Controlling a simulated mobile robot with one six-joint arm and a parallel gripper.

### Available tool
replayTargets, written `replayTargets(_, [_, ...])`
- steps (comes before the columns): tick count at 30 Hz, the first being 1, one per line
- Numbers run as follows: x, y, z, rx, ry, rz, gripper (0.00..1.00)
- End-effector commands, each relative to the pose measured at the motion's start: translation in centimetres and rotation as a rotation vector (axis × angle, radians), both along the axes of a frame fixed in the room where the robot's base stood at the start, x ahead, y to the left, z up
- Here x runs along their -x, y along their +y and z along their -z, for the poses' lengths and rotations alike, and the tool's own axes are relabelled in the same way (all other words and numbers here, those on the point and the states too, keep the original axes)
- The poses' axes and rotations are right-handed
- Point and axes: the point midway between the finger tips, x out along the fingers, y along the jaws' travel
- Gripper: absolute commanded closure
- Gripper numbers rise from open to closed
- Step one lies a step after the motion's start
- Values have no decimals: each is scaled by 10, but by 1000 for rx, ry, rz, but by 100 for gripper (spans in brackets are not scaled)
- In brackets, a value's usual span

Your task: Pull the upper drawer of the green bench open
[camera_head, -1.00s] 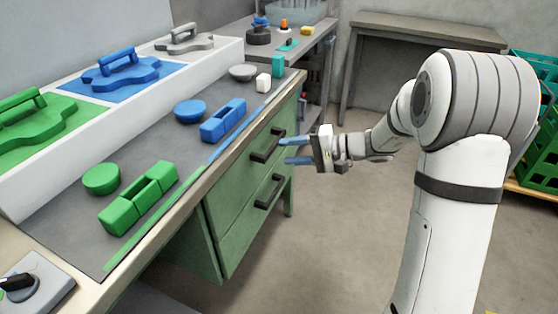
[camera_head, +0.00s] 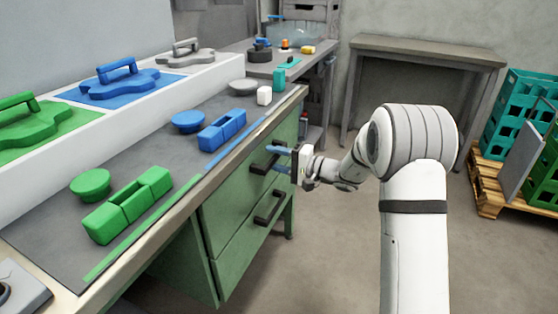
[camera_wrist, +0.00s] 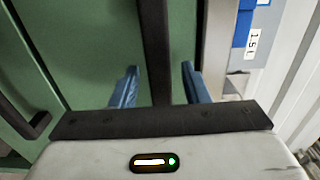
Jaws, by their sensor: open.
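The green bench's upper drawer (camera_head: 235,200) is shut, its front flush with the bench. Its dark bar handle (camera_head: 260,164) stands out near the top. My gripper (camera_head: 277,158) is open at this handle, one blue finger above it and one below. In the wrist view the handle (camera_wrist: 155,45) runs between the two blue fingers of my gripper (camera_wrist: 158,75), with a gap on each side. The lower drawer (camera_head: 245,243) is also shut, with its own dark handle (camera_head: 270,207).
The bench top (camera_head: 140,165) holds green and blue blocks and round knobs near its front edge. A grey table (camera_head: 430,50) stands at the back. Green and teal crates (camera_head: 520,110) sit on a pallet at the right. The floor by the drawers is clear.

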Motion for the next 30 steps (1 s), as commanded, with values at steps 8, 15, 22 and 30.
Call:
replayTargets(8, [0, 1, 0, 1, 0, -1, 61])
replayTargets(15, [0, 1, 0, 1, 0, -1, 81])
replayTargets(22, [0, 1, 0, 1, 0, -1, 100])
replayTargets(30, [-1, -18, 0, 1, 0, 7, 100])
